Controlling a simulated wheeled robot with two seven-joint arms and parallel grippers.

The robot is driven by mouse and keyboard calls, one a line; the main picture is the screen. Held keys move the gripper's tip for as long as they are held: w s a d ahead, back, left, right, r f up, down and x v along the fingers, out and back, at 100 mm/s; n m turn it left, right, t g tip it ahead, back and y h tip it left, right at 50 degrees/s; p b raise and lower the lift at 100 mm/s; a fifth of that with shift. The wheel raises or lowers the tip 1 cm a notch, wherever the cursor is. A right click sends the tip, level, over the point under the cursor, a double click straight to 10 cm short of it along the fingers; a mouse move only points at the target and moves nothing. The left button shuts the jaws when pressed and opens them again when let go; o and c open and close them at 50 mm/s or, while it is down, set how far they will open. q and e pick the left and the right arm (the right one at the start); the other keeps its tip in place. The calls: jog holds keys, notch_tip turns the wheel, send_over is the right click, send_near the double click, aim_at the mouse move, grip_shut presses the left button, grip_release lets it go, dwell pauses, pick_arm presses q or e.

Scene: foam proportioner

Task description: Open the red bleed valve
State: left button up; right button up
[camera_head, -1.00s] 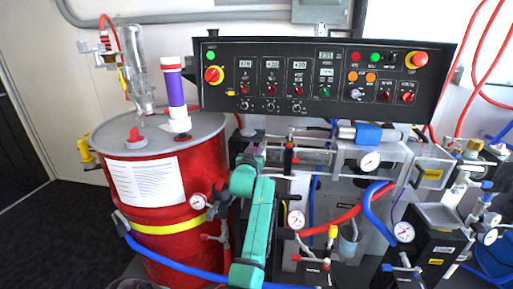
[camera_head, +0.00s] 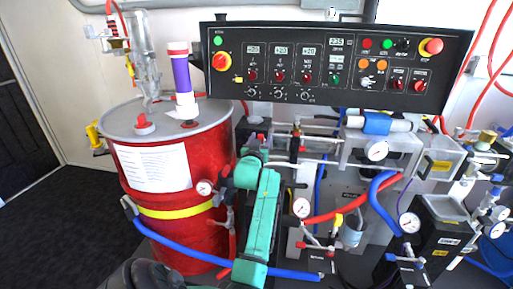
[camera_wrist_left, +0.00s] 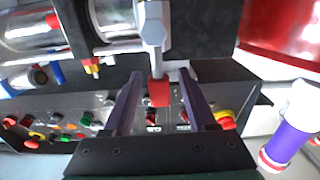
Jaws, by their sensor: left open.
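My left gripper (camera_wrist_left: 160,88) is open in the left wrist view, with one dark finger on each side. A small red part (camera_wrist_left: 158,94), which looks like the red bleed valve's handle, sits between the fingers under a grey metal fitting (camera_wrist_left: 153,30). I see gaps on both sides of it; whether either finger touches it I cannot tell. In the head view my teal left arm (camera_head: 262,225) reaches up to the pipework below the control panel, and its wrist hides much of the valve area. My right gripper is not in view.
The black control panel (camera_head: 290,40) hangs above the pipework. A red drum (camera_head: 175,230) with a purple-banded cylinder (camera_head: 183,75) stands left. Gauges (camera_head: 378,150), a red hose (camera_head: 345,207) and a blue hose (camera_head: 378,205) crowd the right. The floor at far left is clear.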

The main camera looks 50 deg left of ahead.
pick_arm(q)
jog(key=v, duration=1.2)
jog(key=shift+s+d+b, duration=0.15)
jog(key=shift+b, duration=0.2)
